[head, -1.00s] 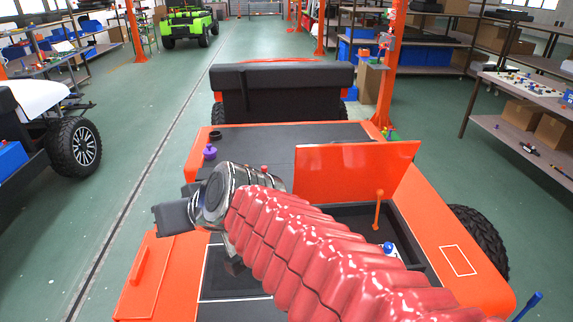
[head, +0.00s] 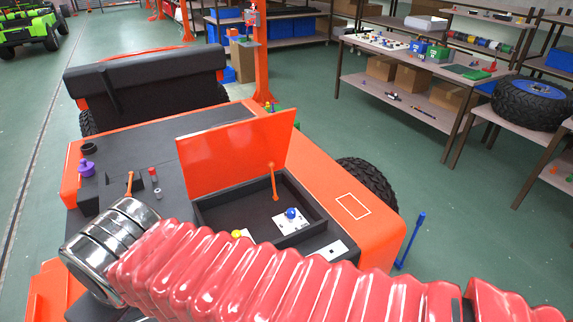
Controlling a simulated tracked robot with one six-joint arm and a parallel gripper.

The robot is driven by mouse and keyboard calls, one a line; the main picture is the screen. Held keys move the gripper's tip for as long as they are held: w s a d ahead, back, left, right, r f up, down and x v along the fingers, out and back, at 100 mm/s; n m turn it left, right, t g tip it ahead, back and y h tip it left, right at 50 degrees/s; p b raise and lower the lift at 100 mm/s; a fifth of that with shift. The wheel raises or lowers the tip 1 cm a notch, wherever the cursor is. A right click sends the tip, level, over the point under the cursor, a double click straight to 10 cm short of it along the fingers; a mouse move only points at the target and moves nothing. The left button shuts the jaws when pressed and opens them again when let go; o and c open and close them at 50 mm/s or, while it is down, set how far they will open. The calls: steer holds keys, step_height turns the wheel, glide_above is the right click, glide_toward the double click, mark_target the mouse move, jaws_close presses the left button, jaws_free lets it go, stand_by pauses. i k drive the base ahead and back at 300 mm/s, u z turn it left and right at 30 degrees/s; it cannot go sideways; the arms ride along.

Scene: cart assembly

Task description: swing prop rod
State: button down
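The prop rod (head: 274,184), thin and orange with a round top end, stands nearly upright in the right part of an open black compartment (head: 207,213). The orange lid (head: 235,155) of this compartment is raised and tilted back. The rod's top end overlaps the lid's lower right part in the picture; I cannot tell whether they touch. My red ribbed arm crosses the lower part of the view, in front of the compartment, and ends in a shiny metal wrist at the left. My gripper's fingers do not show.
A blue knob (head: 291,213) on a white plate is in the compartment, with a yellow knob (head: 237,234) at its front edge. A purple knob (head: 86,168) and an orange lever (head: 130,183) are on the left deck. A blue upright handle (head: 412,240) stands beyond the cart's right side.

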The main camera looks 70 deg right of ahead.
mark_target(270, 164)
steer(key=z, duration=0.05)
steer(key=k, duration=0.5)
steer(key=z, duration=1.2)
steer(key=i, duration=0.55)
steer(key=u, duration=0.15)
